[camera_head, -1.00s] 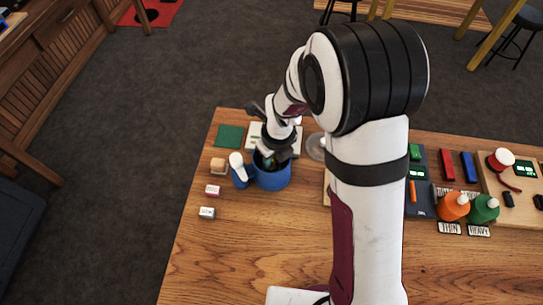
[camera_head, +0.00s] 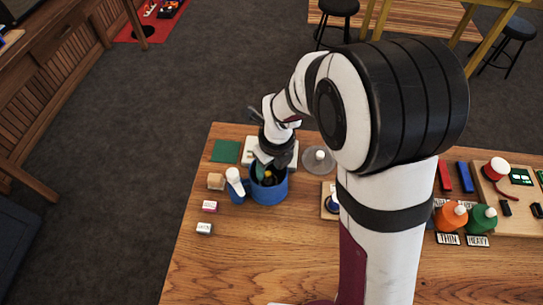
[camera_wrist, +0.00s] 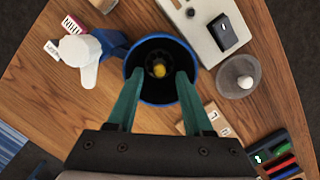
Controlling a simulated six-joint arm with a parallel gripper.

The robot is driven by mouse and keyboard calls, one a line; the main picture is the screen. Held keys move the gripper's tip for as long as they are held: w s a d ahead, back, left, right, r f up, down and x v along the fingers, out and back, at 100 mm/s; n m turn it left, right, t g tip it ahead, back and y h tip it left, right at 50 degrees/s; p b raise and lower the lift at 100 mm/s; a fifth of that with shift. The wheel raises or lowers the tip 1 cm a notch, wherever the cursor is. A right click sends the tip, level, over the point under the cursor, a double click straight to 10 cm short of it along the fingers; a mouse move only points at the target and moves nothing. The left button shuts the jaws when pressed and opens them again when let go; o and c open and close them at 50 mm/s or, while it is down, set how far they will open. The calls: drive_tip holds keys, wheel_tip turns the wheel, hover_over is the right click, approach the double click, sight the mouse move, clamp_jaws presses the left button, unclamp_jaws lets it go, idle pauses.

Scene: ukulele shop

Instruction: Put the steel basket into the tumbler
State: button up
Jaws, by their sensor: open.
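The blue tumbler (camera_head: 268,190) stands upright near the back left of the table. In the wrist view its blue rim (camera_wrist: 161,102) surrounds a dark inside. A dark round piece with a yellow knob (camera_wrist: 158,69) is inside it; I cannot tell whether this is the steel basket, and I see no other basket. My gripper (camera_wrist: 159,82) is open, its green fingers apart over the tumbler's opening with the yellow knob between and beyond their tips. In the head view my gripper is above the tumbler and partly hidden by my wrist; I cannot see contact.
A blue piece with a white top (camera_head: 235,183) stands close left of the tumbler. A grey disc with a white knob (camera_head: 319,160) lies to the right. A pale device (camera_wrist: 205,25) is behind. Small labelled blocks (camera_head: 209,206) lie at front left.

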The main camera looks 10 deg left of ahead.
wheel_tip(320, 180, up, 8)
drive_tip(key=s+d+r+n, duration=0.1)
drive_tip(key=s+d+n, duration=0.3)
drive_tip(key=s+n, duration=0.3)
drive_tip(key=s+d+r+n+g, duration=0.1)
drive_tip(key=s+d+r+n, duration=0.1)
drive_tip(key=s+n, duration=0.5)
drive_tip(key=s+d+r+n, duration=0.2)
drive_tip(key=s+d+n, duration=0.3)
drive_tip(key=s+n, duration=0.2)
drive_tip(key=shift+s+d+y, duration=0.3)
drive_tip(key=shift+s+d, duration=0.05)
drive_tip(key=shift+s, duration=0.05)
